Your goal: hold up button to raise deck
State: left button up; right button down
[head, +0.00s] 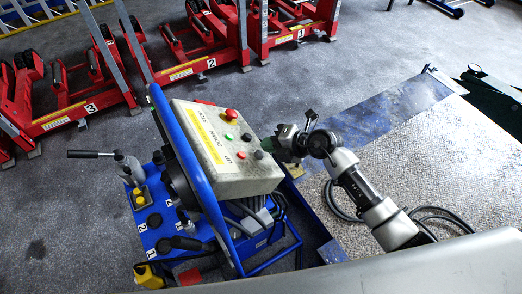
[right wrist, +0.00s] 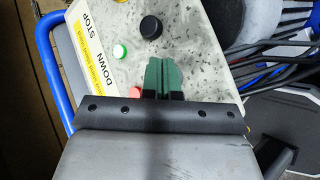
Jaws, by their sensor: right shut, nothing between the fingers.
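The pale control box (head: 205,150) hangs tilted on a blue tube frame. Its yellow label (head: 207,137) reads UP, DOWN and STOP. A red mushroom knob (head: 231,114), a small red button (head: 246,136) and a black knob (head: 258,154) show on it. In the right wrist view a green button (right wrist: 119,51), a black button (right wrist: 151,27) and a red button (right wrist: 135,91) show. I cannot tell which is the up button. My right gripper (head: 286,141) is beside the box's right side. Its green fingertips (right wrist: 163,72) are together over the panel, right of the red button; contact is unclear.
The blue frame (head: 193,150) carries the box above a blue unit (head: 157,225) with levers and bottles. Red numbered jacks (head: 185,70) stand behind. Cables hang below the box. Grey carpet (head: 60,215) lies open at left.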

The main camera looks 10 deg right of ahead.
jog(key=shift+s+a+f, duration=0.15)
jog(key=shift+a+f, duration=0.15)
jog(key=shift+f, duration=0.2)
dwell(1.6)
jog(key=shift+r, duration=0.1)
dwell(2.5)
jog(key=shift+w+d+r+p, duration=0.25)
jog(key=shift+d+r+p, duration=0.3)
jog(key=shift+r+p, duration=0.2)
jog(key=shift+w+d+r+p, duration=0.2)
jog(key=shift+d+r+p, duration=0.15)
jog(key=shift+r+p, duration=0.25)
jog(key=shift+w+d+r+p, duration=0.2)
jog(key=shift+d+r+p, duration=0.35)
jog(key=shift+r, duration=0.1)
jog(key=shift+w+d+r+p, duration=0.2)
jog(key=shift+d+r+p, duration=0.2)
jog(key=shift+d+r, duration=0.2)
jog(key=shift+a, duration=0.1)
dwell(0.3)
